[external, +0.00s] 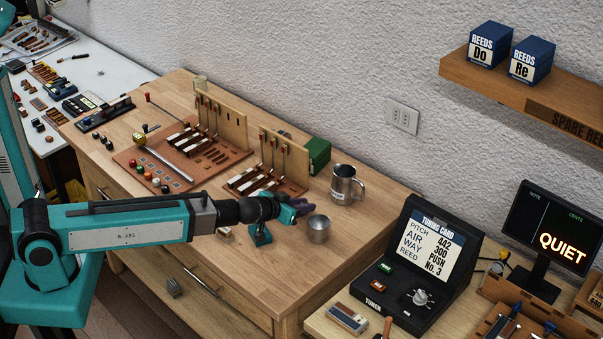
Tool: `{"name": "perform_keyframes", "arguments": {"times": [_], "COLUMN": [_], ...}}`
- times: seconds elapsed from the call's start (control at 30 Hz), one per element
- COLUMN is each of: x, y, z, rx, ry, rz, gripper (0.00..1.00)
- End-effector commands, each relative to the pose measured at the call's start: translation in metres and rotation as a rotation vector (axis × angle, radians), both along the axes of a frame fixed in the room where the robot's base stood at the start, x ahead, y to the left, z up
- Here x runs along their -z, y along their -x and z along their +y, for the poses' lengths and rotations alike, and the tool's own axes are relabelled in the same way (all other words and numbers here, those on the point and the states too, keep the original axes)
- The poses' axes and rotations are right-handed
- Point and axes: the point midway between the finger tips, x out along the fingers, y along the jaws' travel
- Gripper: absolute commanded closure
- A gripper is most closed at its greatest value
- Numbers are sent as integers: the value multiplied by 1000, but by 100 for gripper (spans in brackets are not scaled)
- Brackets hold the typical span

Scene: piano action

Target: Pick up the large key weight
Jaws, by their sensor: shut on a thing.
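A silver metal cylinder (319,230), which looks like the large key weight, is at the right end of my arm, over the front right part of the wooden bench. My gripper (291,216) with its teal fingers is right beside it on the left and is shut on it. The exact contact between the fingers and the metal is too small to make out. I cannot tell whether the weight touches the bench top or is just above it.
A steel mug (343,187) stands close behind the weight. A key rack (268,179) is behind my gripper, and a red-brown board (160,157) with coloured pieces lies further left. A small pale block (225,232) lies near my wrist. A black console (421,270) stands to the right.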

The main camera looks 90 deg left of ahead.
Motion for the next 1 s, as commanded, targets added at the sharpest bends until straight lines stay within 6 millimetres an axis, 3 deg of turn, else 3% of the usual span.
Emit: {"name": "perform_keyframes", "arguments": {"times": [1.0], "x": [-92], "y": [0], "z": [0], "rx": [0], "ry": [-2], "rz": [-1], "gripper": [100]}}
